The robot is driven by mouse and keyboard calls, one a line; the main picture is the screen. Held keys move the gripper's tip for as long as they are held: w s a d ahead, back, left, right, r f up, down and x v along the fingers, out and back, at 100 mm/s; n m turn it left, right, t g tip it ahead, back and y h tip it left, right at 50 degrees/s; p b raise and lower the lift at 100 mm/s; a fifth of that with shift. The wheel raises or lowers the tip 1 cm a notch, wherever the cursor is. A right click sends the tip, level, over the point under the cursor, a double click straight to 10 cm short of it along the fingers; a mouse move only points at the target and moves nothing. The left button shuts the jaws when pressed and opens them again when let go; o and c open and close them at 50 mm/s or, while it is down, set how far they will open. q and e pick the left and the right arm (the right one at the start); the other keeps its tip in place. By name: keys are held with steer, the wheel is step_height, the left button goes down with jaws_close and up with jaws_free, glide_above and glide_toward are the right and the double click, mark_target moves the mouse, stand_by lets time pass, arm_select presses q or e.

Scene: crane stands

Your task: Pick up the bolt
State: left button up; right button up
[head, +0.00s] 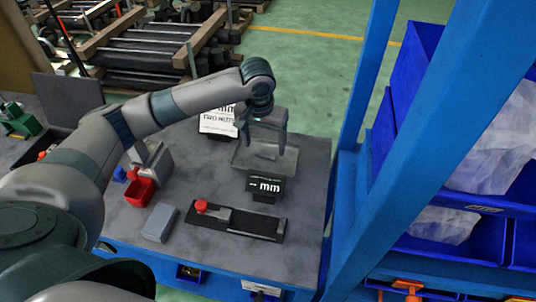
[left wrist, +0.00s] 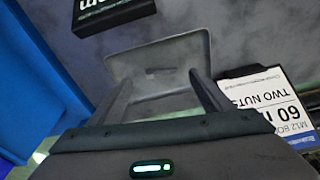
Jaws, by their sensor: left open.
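A shallow grey metal tray (head: 240,158) lies on the grey table below my left gripper (head: 264,148). The tray also shows in the left wrist view (left wrist: 200,47), just past the fingertips. My left gripper is open and points down over the tray, with nothing seen between its fingers (left wrist: 158,82). Small grey shapes (left wrist: 160,72) lie in the tray's bottom; they may be the bolt and nuts, but they are too dim and small to tell apart. A white card (left wrist: 265,100) beside the tray reads M12 bolt, 60, two nuts. My right gripper is not in view.
A black display marked mm (head: 265,185) stands in front of the tray. A black fixture with a red knob (head: 240,222), a grey block (head: 160,222) and a red bin (head: 140,192) are on the table. A blue rack (head: 345,200) rises close at the right.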

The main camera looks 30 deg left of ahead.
mark_target(266, 154)
arm_select(q)
steer(key=shift+f, duration=0.15)
steer(key=shift+w+a+f+p, duration=0.1)
steer(key=shift+w+f+p, duration=0.2)
steer(key=shift+f+p, duration=0.2)
steer(key=f, duration=0.1)
steer(key=w+f+p, duration=0.1)
steer(key=f, duration=0.1)
steer(key=shift+a, duration=0.15)
steer(key=shift+f, duration=0.5)
steer(key=c, duration=1.1)
